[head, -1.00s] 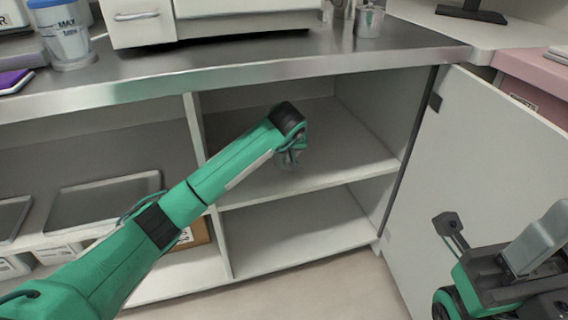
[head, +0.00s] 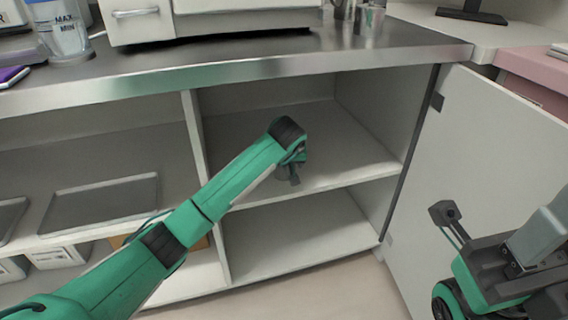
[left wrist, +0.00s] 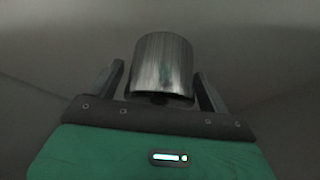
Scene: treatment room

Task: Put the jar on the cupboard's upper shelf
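The cupboard's upper shelf (head: 345,165) is a pale board in the open right-hand bay under the counter. My left gripper (head: 290,175) reaches into this bay, low over the shelf's front part. The jar, a grey metallic cylinder (left wrist: 163,65), stands between its two fingers in the left wrist view. A gap shows between the jar and the left finger, and a narrower one on the right, so the fingers look open around it. In the head view my arm and gripper mostly hide the jar. My right gripper (head: 480,265) is at the lower right, away from the jar; its fingers are unclear.
The cupboard door (head: 480,150) stands open on the right. A lower shelf (head: 290,235) below is empty. A divider (head: 195,140) separates the left bay, which holds trays (head: 100,205). The steel counter edge (head: 240,75) runs above my left arm.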

